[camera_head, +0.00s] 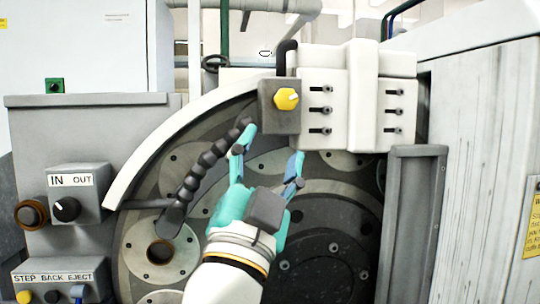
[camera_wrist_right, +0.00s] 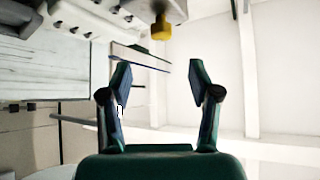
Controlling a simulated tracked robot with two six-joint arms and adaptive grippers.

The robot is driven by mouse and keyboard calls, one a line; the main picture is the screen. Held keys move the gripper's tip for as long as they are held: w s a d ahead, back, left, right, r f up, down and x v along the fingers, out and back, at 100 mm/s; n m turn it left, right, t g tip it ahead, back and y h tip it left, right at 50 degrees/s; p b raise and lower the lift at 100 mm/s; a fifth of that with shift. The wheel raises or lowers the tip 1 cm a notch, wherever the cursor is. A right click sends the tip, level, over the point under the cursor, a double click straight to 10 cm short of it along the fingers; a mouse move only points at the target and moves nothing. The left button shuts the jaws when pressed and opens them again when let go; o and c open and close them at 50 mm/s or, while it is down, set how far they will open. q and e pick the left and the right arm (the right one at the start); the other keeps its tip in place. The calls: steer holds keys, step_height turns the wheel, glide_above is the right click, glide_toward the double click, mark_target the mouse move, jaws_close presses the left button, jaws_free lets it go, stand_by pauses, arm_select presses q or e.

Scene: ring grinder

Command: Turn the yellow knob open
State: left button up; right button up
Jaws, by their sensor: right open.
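The yellow knob (camera_head: 286,99) sits on a small grey box (camera_head: 279,120) at the top of the round machine in the head view. A light pointer mark on the knob points to the right. In the right wrist view the yellow knob (camera_wrist_right: 161,28) is at the top, above and between the fingertips. My right gripper (camera_head: 268,152) is open and empty, below the knob in the head view, with its fingers pointing up. Its two fingers also show in the right wrist view (camera_wrist_right: 163,85). The fingers appear apart from the knob. My left gripper is not in view.
A white block with several bolts (camera_head: 350,100) stands right of the knob. A segmented dark hose (camera_head: 205,165) runs left of my gripper. An IN/OUT knob (camera_head: 67,209) and a STEP BACK EJECT panel (camera_head: 60,278) are at left. A grey post (camera_head: 416,220) stands at right.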

steer(key=a+r+n+t+y, duration=0.1)
steer(key=a+n+y, duration=0.5)
steer(key=n+y, duration=0.15)
steer(key=n+g+y+b, duration=0.2)
steer(key=n+y+b, duration=0.9)
steer(key=n+b, duration=0.25)
glide_toward(289, 104)
steer(key=p+x, duration=1.1)
steer(key=shift+s, duration=0.1)
steer(key=shift+m, duration=0.3)
steer(key=c, duration=1.2)
